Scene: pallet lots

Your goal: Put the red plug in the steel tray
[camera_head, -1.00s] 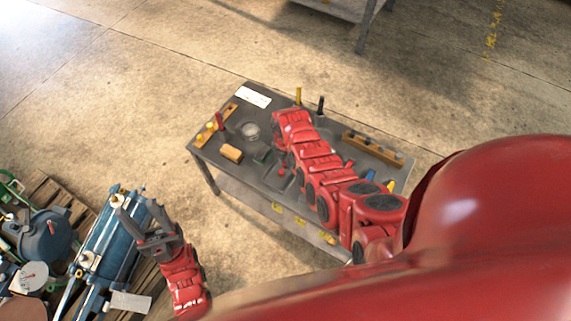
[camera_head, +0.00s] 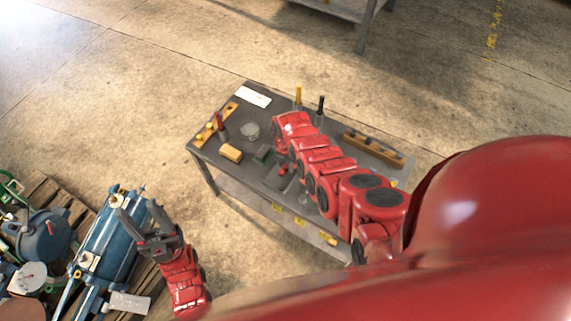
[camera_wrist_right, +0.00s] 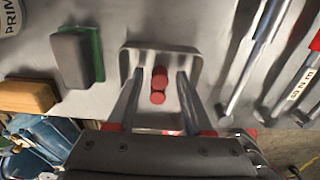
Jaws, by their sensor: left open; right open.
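The steel tray (camera_wrist_right: 188,57) is a small shallow dish on the grey workbench in the right wrist view. The red plug (camera_wrist_right: 159,77) shows as two red rounded parts over the tray, between the fingers of my right gripper (camera_wrist_right: 160,73). Those fingers are spread, with gaps on both sides of the plug. I cannot tell whether the plug touches the tray floor. In the head view the red plug (camera_head: 283,170) is small beside my right forearm, which hides part of the bench. My left gripper (camera_head: 137,209) is open and empty, left of the bench, over blue machinery.
A green-and-grey block (camera_wrist_right: 76,57) and a wooden block (camera_wrist_right: 27,96) lie left of the tray. Several long metal tools (camera_wrist_right: 258,62) lie to its right. A round clear dish (camera_head: 250,131) and a white sheet (camera_head: 253,97) are farther back on the bench.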

